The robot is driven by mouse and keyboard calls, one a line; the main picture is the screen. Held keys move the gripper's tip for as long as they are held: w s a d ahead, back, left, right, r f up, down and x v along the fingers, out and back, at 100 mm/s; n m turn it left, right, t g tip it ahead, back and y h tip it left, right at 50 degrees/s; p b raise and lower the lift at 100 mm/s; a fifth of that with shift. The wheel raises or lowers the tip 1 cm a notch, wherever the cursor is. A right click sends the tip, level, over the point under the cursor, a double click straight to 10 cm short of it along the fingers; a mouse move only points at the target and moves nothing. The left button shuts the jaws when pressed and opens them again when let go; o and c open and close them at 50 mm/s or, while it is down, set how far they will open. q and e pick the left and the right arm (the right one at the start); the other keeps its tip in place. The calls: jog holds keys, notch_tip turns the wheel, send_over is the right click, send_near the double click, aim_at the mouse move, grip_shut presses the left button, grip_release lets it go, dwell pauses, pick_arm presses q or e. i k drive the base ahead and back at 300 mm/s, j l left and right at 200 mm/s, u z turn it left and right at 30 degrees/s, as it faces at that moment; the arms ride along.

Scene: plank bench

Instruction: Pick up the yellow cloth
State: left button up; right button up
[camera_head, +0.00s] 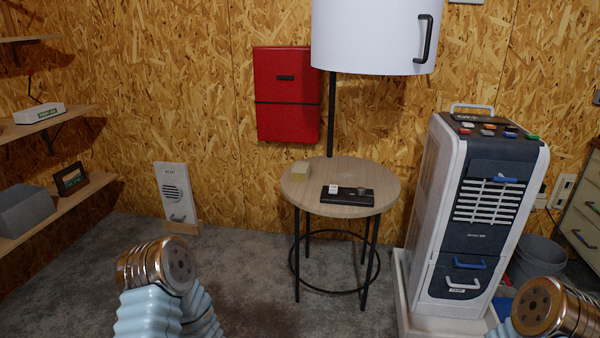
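Parts of my two arms show at the bottom left and bottom right, well in front of the table. Neither gripper's fingers show.
A black device (346,195) with a small white block lies on the table. A tall cooler unit (478,220) stands to the right. A white drum (372,35) hangs above the table. Shelves (60,212) are at left. Floor before the table is clear.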

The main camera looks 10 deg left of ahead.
aim_at(300, 171)
jog(key=i+j+z, duration=0.15)
jog(key=j, duration=0.15)
jog(key=i+j+z, duration=0.2)
jog(key=j, duration=0.15)
jog(key=i+j+z, duration=0.15)
jog(key=j, duration=0.15)
jog(key=j+z, duration=0.2)
jog(key=j, duration=0.15)
